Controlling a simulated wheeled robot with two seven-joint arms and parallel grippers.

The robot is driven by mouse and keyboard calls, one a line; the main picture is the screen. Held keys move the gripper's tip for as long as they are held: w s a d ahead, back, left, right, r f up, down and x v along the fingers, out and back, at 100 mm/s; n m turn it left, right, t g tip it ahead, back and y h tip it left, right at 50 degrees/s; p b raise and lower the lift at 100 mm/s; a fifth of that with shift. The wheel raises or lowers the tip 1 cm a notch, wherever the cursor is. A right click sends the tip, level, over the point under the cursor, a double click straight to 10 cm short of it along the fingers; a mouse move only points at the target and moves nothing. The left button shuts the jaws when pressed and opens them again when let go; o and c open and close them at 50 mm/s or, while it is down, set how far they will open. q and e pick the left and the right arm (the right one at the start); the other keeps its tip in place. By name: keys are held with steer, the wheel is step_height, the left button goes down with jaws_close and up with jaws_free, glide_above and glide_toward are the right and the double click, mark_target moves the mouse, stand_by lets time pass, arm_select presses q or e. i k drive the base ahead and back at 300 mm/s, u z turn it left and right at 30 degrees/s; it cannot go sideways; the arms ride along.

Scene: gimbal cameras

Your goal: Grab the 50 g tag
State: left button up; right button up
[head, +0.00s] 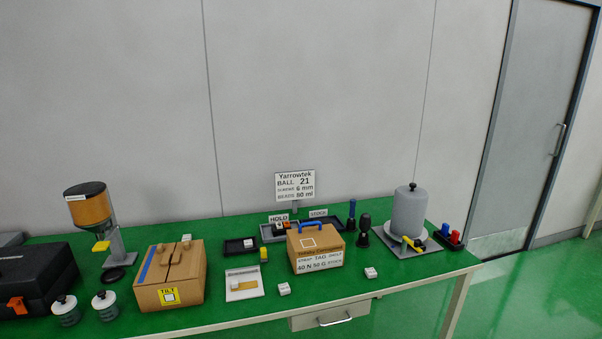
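I cannot pick out the 50 g tag for certain, because the markings on the small pieces are too small to read. One small white block (284,289) lies on the green bench in front of the tan case. Another white block (370,273) lies to the right, near the front edge. A third pale block (186,239) sits on the cardboard box. Neither of my grippers shows in the head view.
The cardboard box (170,283), a black tray (240,246), a printed sheet (244,284) and two jars (105,301) crowd the left and middle. A grey cylinder (409,212) stands on a plate at right. The front right of the bench (410,275) is clear.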

mark_target(284, 288)
steer(key=z, duration=0.2)
steer(key=k, duration=0.25)
steer(key=z, duration=1.05)
steer(key=k, duration=1.1)
steer(key=z, duration=0.85)
steer(key=i, duration=1.1)
steer(key=u, duration=0.4)
steer(key=i, duration=1.55)
steer(key=u, duration=1.4)
steer(key=i, duration=0.85)
steer(key=u, duration=1.05)
